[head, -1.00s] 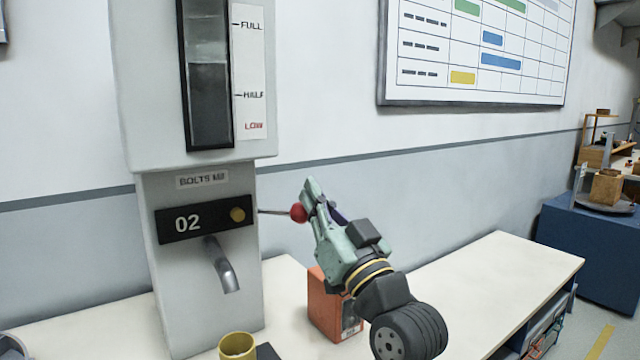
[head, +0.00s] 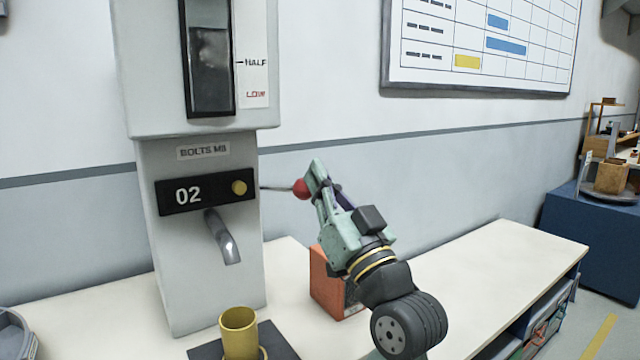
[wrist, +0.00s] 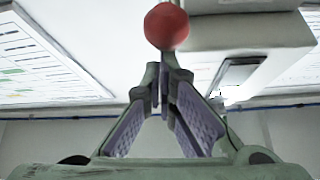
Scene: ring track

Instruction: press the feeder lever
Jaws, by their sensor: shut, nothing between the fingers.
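The feeder (head: 205,285) is a tall grey-white dispenser labelled BOLTS M8, with a black panel reading 02. Its lever (head: 277,188) is a thin rod out of the right side, ending in a red ball knob (head: 301,189). My gripper (head: 316,168) is shut and empty, its fingertips right beside the ball, partly covering its right side. In the wrist view the red ball (wrist: 166,26) shows just beyond the closed fingertips (wrist: 164,62). I cannot tell whether they touch it. The spout (head: 223,238) points down above a yellow mug (head: 239,333).
The mug stands on a dark mat (head: 277,343). An orange box (head: 326,285) sits on the white bench (head: 480,265) behind my arm. The bench's right part is clear. A blue cabinet (head: 590,240) stands beyond it. A chart board (head: 480,50) hangs on the wall.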

